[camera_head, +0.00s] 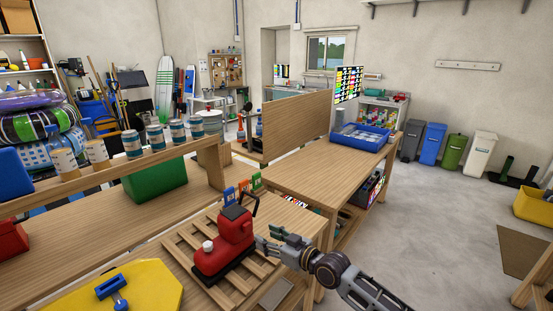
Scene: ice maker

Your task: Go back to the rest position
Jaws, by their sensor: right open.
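My right gripper (268,243) is in the lower middle of the head view, on an arm that comes in from the lower right. It is open, and I see nothing between its fingers. The red machine stands upright on a slatted wooden pallet (180,250). My left gripper is not in view.
A wooden table (300,180) with a blue crate (360,137) stands beyond the gripper. Bare concrete floor (445,215) lies to the right.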

